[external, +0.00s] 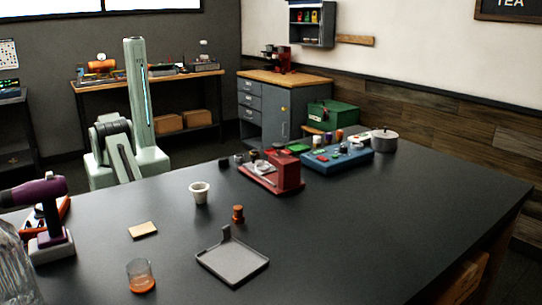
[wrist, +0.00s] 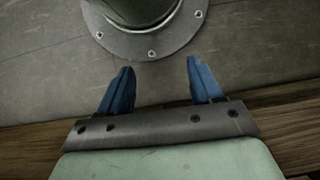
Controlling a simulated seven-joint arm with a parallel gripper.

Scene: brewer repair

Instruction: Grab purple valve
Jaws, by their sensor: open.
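My gripper shows in the wrist view (wrist: 160,66), with two blue fingers spread apart and nothing between them. In the external view my pale green arm is folded up behind the far left edge of the dark table, and I cannot make out the fingers there. I cannot clearly pick out a purple valve in either view. A blue unit (external: 343,158) with several small coloured parts on top stands toward the back of the table. These parts are too small to tell apart. A red brewer-like machine (external: 286,177) stands left of it.
A purple-and-grey tool (external: 45,205) stands at the table's left. A white cup (external: 199,192), an orange-brown small part (external: 238,213), a grey tray (external: 234,262), a tan pad (external: 143,230) and a glass (external: 140,275) lie around the middle. The table's right side (external: 410,220) is clear.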

